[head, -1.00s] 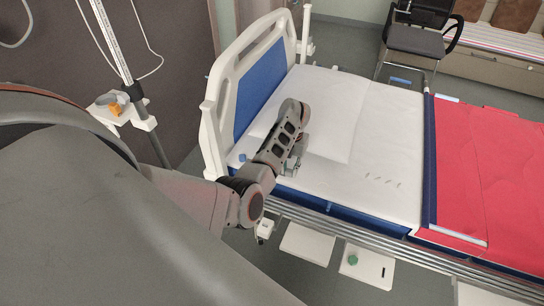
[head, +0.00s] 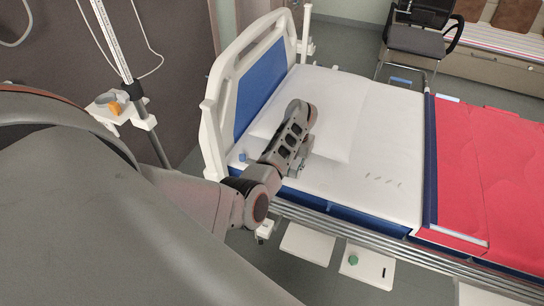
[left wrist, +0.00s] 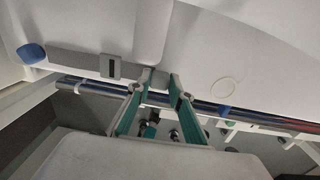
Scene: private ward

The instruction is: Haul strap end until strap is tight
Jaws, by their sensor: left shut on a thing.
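A grey strap (left wrist: 78,61) lies along the edge of the white mattress (left wrist: 230,50) in the left wrist view. It runs from a blue end piece (left wrist: 31,53) through a dark buckle (left wrist: 112,68) towards my left gripper (left wrist: 160,79). The gripper is shut on the strap's end part near the mattress edge, and the fingers hide much of the grip. In the head view my left gripper (head: 293,172) is at the near side of the bed, partly hidden by my arm. The blue end piece (head: 243,157) shows there to its left. How taut the strap is, I cannot tell. My right gripper is not in view.
The bed has a white and blue headboard (head: 256,80), a pillow (head: 330,120), a red blanket (head: 490,180) and a near side rail (head: 340,228). A pole with a small holder (head: 122,106) stands left. A chair (head: 415,42) stands beyond the bed.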

